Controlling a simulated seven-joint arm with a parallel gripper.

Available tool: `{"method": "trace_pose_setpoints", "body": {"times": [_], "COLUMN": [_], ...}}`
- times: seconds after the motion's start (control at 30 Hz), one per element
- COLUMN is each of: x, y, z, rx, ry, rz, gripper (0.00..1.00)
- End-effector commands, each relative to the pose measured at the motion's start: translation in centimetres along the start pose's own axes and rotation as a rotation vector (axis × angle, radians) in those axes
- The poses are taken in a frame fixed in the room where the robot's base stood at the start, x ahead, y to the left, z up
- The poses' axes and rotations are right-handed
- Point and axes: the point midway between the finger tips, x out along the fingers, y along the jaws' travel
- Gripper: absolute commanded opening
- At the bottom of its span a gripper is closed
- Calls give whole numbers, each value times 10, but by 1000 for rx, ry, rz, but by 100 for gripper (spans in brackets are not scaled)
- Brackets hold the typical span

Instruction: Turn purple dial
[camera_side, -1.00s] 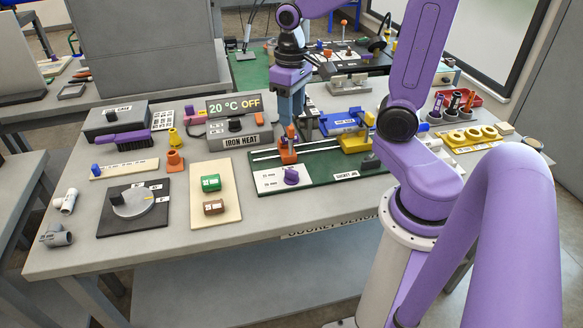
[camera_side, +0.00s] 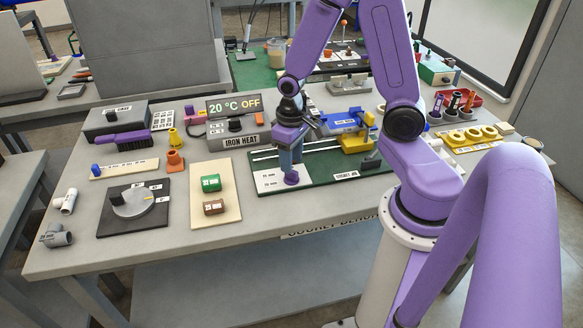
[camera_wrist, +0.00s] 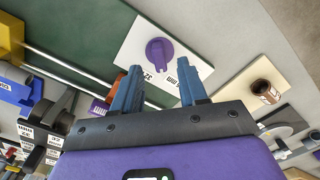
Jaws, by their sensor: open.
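The purple dial (camera_side: 291,177) sits on a white labelled plate (camera_side: 263,181) at the front left end of the green board. In the wrist view the dial (camera_wrist: 159,52) shows whole as a round knob with a raised grip, on the white plate (camera_wrist: 131,45). My gripper (camera_side: 293,163) hangs pointing down over the plate, close to the dial. In the wrist view my gripper (camera_wrist: 160,75) is open, its two blue-grey fingers apart with nothing between them. The dial lies just beyond the fingertips there. Whether a finger touches it cannot be told.
The green board (camera_side: 325,170) carries rails, a blue clamp (camera_side: 345,123) and a yellow block. An orange part (camera_wrist: 125,85) lies near the left finger. The iron heat box (camera_side: 232,131) stands behind left. A beige board (camera_side: 215,222) with green and brown pieces lies left.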

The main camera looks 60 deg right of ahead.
Motion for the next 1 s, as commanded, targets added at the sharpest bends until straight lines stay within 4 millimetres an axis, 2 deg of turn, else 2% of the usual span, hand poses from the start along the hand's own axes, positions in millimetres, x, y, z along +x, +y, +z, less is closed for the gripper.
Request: {"method": "trace_pose_setpoints", "body": {"times": [0.1,0.3,0.73,0.77,0.8,0.87,0.9,1.0], "x": [15,30,36,36,36,36,36,36], "y": [1,0,0,0,0,0,0,0], "z": [1,0,0,0,0,0,0,0], "rx": [1,1,1,1,1,1,1,1], "ry": [-5,-2,0,0,0,0,0,0], "rz": [1,0,0,0,0,0,0,0], "gripper": [43,43,43,39,26,7,0,0]}}
